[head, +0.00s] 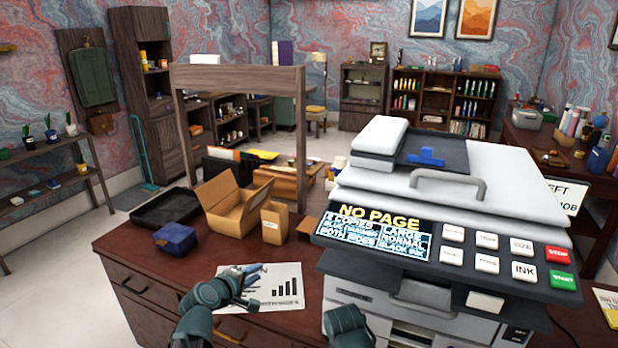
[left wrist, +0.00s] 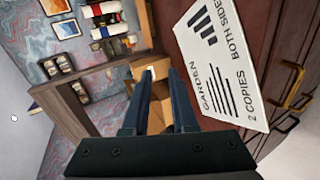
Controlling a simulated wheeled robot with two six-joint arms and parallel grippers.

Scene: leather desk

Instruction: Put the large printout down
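The large printout (head: 284,281) is a white sheet with a black bar chart and lettering. It lies on the dark red-brown desk (head: 150,242) near the front edge, left of the printer. In the left wrist view, the printout (left wrist: 222,60) is to the right of my fingers and reads "GARDEN", "2 COPIES" and "BOTH SIDES". My left gripper (head: 243,279) is over the sheet's left part in the head view and hides some of it. Its two fingers (left wrist: 150,105) stand apart with no paper between them. My right gripper is not in view; only part of that arm shows.
The printer (head: 440,200) fills the desk's right side, its screen reading "NO PAGE". An open cardboard box (head: 232,205), a small carton (head: 274,222), a blue box (head: 177,238) and a black tray (head: 165,207) stand behind the printout. Bare desk lies left of the sheet.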

